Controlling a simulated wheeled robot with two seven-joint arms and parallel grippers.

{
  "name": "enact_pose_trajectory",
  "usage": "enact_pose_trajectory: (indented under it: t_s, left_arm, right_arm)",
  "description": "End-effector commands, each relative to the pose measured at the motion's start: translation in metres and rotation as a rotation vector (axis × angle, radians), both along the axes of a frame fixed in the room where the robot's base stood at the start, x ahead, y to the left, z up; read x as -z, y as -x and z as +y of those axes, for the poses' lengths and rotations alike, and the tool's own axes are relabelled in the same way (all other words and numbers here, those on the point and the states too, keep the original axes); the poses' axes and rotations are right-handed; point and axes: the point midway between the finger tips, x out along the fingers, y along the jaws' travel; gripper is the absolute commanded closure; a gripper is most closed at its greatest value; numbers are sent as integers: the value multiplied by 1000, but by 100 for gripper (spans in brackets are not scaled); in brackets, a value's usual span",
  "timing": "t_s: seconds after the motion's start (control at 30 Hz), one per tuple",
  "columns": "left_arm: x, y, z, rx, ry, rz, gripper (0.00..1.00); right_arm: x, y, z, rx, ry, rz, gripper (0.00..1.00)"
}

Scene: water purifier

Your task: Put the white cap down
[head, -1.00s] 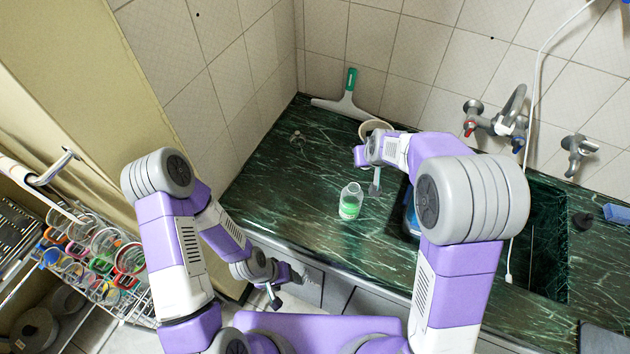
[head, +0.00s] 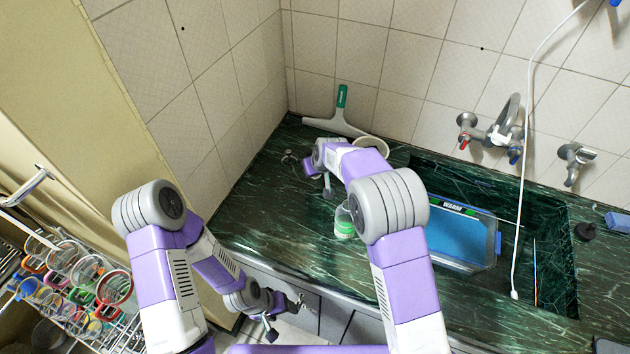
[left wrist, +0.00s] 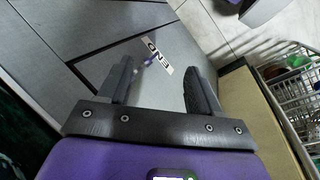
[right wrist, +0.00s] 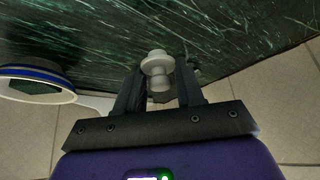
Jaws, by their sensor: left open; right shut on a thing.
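The white cap (right wrist: 157,68) is between the fingers of my right gripper (right wrist: 158,88) in the right wrist view. The gripper is shut on it, with the dark green marble counter beyond; I cannot tell whether the cap touches it. In the head view my right gripper (head: 326,182) is over the left part of the counter (head: 262,205), and the cap cannot be made out. A clear bottle with a green label (head: 344,222) stands on the counter, partly hidden by my right arm. My left gripper (head: 285,313) is open and empty in front of the cabinets, also in the left wrist view (left wrist: 160,88).
A rack of colourful items (head: 75,280) stands at left. The counter's left part is mostly clear.

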Motion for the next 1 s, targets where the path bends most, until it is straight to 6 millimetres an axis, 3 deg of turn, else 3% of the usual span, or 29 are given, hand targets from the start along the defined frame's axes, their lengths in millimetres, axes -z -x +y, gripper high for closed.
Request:
enact_pose_trajectory:
  t_s: [0.23,0.67,0.7,0.83,1.0]
  left_arm:
    - [9,0,0,0,0,0,36]
    - [13,0,0,0,0,0,36]
    - [11,0,0,0,0,0,36]
    - [11,0,0,0,0,0,36]
    - [11,0,0,0,0,0,36]
  right_arm:
    - [41,1,-1,1,2,2,95]
    - [47,0,0,1,1,1,95]
    - [46,0,0,1,1,1,57]
    - [45,0,0,1,1,1,37]
    - [45,0,0,1,1,1,37]
